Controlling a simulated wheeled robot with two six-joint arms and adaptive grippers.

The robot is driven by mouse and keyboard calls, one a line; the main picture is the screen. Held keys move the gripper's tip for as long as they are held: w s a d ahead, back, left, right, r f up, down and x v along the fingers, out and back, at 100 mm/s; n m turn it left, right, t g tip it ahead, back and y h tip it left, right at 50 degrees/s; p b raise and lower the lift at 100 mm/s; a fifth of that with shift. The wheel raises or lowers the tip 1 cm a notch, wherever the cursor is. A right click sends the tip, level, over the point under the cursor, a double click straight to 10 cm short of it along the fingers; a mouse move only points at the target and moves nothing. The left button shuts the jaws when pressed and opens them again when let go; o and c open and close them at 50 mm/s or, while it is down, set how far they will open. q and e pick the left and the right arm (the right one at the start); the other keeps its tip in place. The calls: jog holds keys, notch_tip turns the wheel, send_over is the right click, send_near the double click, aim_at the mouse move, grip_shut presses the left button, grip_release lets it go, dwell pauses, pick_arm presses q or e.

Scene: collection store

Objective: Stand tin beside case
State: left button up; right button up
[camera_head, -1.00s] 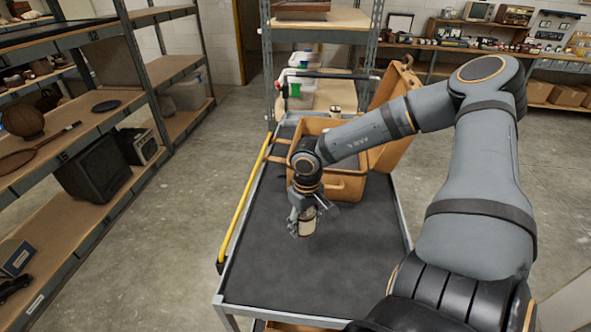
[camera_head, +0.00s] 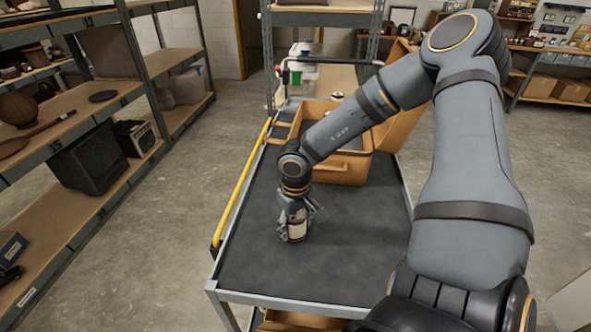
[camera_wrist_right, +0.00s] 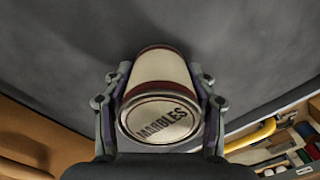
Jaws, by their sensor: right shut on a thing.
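The tin (camera_head: 297,229) is cream with dark red bands. In the right wrist view its lid, marked "MARBLES" (camera_wrist_right: 165,118), faces the camera. My right gripper (camera_head: 293,232) is shut on it, with a finger on each side (camera_wrist_right: 160,85). The tin is upright or nearly so, low over the dark cart top; I cannot tell whether its base touches. The tan case (camera_head: 345,170) stands open behind and to the right of the tin, its lid raised on the right. A gap of bare cart top lies between them. My left gripper is not in view.
The cart top (camera_head: 330,260) is clear in front of the case. A yellow bar (camera_head: 238,190) runs along the cart's left edge. Loaded shelving (camera_head: 120,180) stands at the left, with open floor between. A rack (camera_head: 320,18) stands behind the cart.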

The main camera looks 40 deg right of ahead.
jog(key=shift+f, duration=0.1)
jog(key=o, duration=1.4)
jog(key=shift+o, duration=0.2)
